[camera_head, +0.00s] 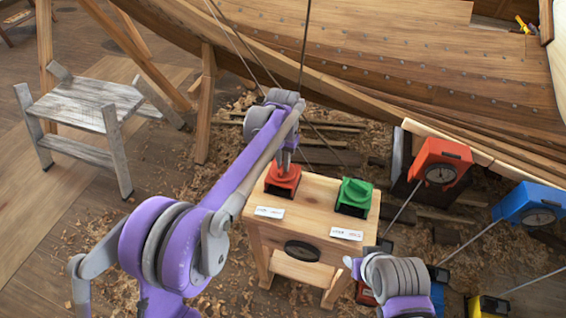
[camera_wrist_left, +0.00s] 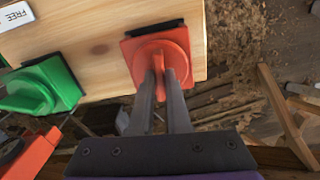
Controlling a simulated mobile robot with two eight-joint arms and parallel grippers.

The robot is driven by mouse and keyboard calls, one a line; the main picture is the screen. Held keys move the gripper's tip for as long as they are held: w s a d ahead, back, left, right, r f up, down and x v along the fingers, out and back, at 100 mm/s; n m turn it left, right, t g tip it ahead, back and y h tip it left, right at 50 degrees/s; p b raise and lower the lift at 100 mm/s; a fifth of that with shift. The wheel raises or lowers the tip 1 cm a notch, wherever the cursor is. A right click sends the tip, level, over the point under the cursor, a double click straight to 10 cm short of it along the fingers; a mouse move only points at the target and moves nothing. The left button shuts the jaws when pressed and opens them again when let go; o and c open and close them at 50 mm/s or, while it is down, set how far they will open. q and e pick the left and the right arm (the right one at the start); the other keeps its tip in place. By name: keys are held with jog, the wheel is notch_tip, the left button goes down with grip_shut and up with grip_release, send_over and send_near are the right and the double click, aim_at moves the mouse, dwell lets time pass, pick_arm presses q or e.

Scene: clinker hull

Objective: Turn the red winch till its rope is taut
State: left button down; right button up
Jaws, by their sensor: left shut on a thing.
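The red winch (camera_head: 283,182) sits on the back left of a wooden bench top in the head view. In the left wrist view the red winch (camera_wrist_left: 150,50) shows a round body with a raised red grip on a square base. My left gripper (camera_head: 287,160) reaches down onto it from above. In the left wrist view its two dark fingers (camera_wrist_left: 161,88) are shut on the raised red grip. Thin ropes (camera_head: 238,48) run down from above behind my left arm; I cannot tell which joins the red winch.
A green winch (camera_head: 355,195) stands to the right on the same wooden bench (camera_head: 316,207), with white labels in front. Red and blue boxes (camera_head: 440,165) with dials and rods stand at the right. The hull (camera_head: 400,60) rises behind. A grey step stool (camera_head: 85,110) stands left.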

pick_arm(q)
jog(key=c, duration=0.9)
grip_release()
notch_tip(320, 180, up, 11)
jog(key=shift+f+p, duration=0.1)
jog(key=shift+p, duration=0.25)
